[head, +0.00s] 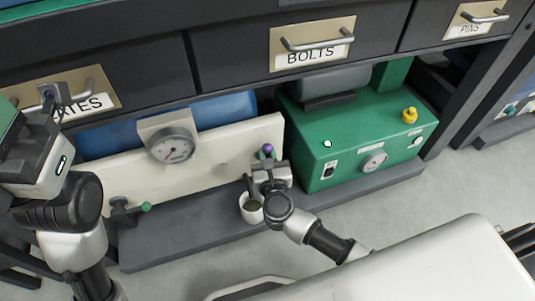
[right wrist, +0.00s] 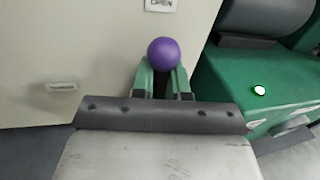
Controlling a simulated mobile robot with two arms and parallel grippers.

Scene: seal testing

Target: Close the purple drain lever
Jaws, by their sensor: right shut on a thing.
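The purple drain lever shows as a purple ball knob (right wrist: 164,53) in the right wrist view, just beyond my fingertips. In the head view the purple knob (head: 267,149) is on the right part of the cream panel, at the top of my right gripper (head: 266,164). My right gripper (right wrist: 164,80) is shut on the lever, with its green fingers on either side just below the knob. The lever's stem is hidden by the fingers. An "OPEN" label (right wrist: 161,5) is above the knob. My left gripper (head: 48,95) is at the far left of the head view; its jaws are unclear.
The cream panel (head: 220,150) carries a gauge (head: 172,146) and a green-knobbed valve (head: 146,207). A white cup (head: 250,208) stands below my right gripper. A green machine (head: 350,135) stands close on the right. Drawers with handles, including one marked BOLTS (head: 312,44), run above.

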